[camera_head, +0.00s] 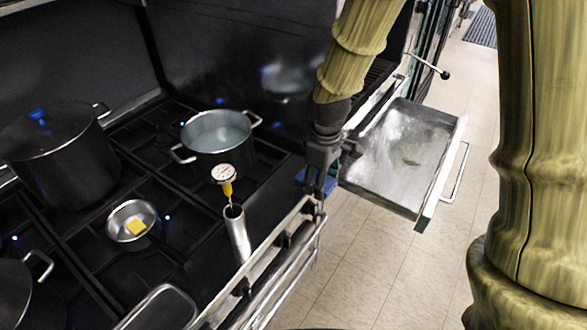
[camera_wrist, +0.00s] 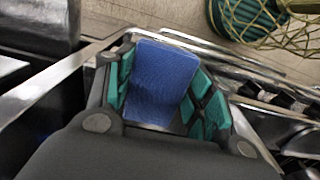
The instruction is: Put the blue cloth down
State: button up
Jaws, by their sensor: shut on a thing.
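The blue cloth (camera_wrist: 160,84) sits between the green pads of my gripper (camera_wrist: 170,100) in the wrist view, and the gripper is shut on it. In the head view, my gripper (camera_head: 320,180) is at the right front corner of the black stove, pointing down. A small part of the cloth (camera_head: 301,178) shows to its left there; the rest is hidden behind the gripper. I cannot tell whether the cloth touches the stove or its rail.
A metal rail (camera_head: 290,235) runs along the stove front. A pot of water (camera_head: 217,138), a small pan (camera_head: 131,223) and a large lidded pot (camera_head: 58,160) are on the stove. An open steel drawer (camera_head: 400,150) is to the right.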

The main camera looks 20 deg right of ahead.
jog(key=p, duration=0.3)
send_over(296, 173)
jog(key=s, duration=0.3)
jog(key=shift+w+a+f, duration=0.2)
jog(key=shift+a+f, duration=0.15)
notch_tip(296, 173, down, 3)
jog(key=shift+w+f+p, duration=0.15)
jog(key=shift+p, duration=0.3)
jog(key=shift+f, duration=0.2)
jog(key=shift+s+f, duration=0.2)
jog(key=shift+f, duration=0.2)
jog(key=o, duration=1)
jog(key=shift+s+a+f, duration=0.1)
jog(key=shift+o, duration=0.3)
jog(key=shift+w+f, duration=0.1)
jog(key=shift+w, duration=0.1)
jog(key=shift+r, duration=0.2)
